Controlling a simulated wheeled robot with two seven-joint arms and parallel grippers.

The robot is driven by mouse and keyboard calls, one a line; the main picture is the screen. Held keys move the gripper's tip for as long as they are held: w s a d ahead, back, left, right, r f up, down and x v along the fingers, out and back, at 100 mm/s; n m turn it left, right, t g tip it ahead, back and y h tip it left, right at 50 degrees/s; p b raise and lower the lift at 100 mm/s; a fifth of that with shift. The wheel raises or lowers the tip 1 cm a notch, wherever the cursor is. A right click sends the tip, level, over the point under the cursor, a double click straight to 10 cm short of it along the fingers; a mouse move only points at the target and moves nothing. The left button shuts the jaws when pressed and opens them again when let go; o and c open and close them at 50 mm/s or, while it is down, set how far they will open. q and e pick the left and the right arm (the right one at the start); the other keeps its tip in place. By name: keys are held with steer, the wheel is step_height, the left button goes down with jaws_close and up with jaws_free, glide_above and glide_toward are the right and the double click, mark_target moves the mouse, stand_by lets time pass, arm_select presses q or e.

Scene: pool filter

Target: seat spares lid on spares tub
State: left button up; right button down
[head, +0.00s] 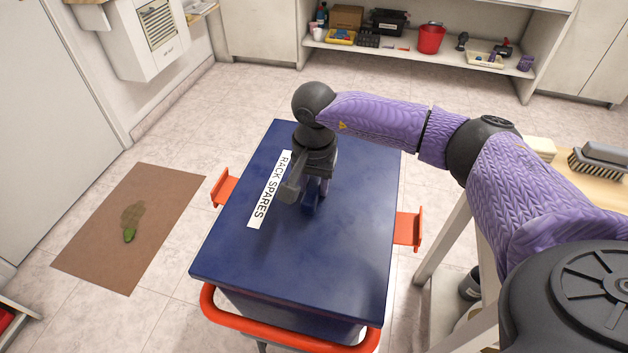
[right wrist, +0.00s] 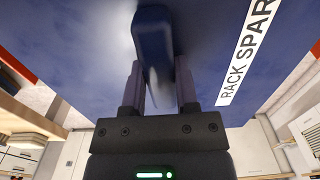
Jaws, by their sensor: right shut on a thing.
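The spares lid (head: 350,240) is a dark blue flat panel with a white "RACK SPARES" label. It lies over the top of the spares tub (head: 290,312), whose dark blue front wall shows below the lid's near edge. Whether the lid sits flush cannot be told. My right gripper (head: 312,205) points down over the lid's middle and is shut on its blue handle. In the right wrist view the two fingers (right wrist: 158,85) stand on either side of the handle (right wrist: 153,45). The left gripper is out of view.
A red-orange rail (head: 290,328) runs round the tub's front, and red-orange brackets (head: 409,229) stick out at its sides. A brown mat (head: 130,225) lies on the floor at left. Shelving with a red bucket (head: 431,39) is behind.

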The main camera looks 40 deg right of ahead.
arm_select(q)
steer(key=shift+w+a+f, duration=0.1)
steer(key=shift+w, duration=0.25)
arm_select(e)
steer(key=shift+f, duration=0.1)
steer(key=shift+c, duration=1.4)
jaws_free()
step_height(320, 180, up, 9)
steer(key=p, duration=0.3)
steer(key=shift+r, duration=0.5)
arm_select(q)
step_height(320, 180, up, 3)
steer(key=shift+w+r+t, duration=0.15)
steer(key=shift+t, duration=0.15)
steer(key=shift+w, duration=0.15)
arm_select(e)
steer(key=shift+f, duration=0.1)
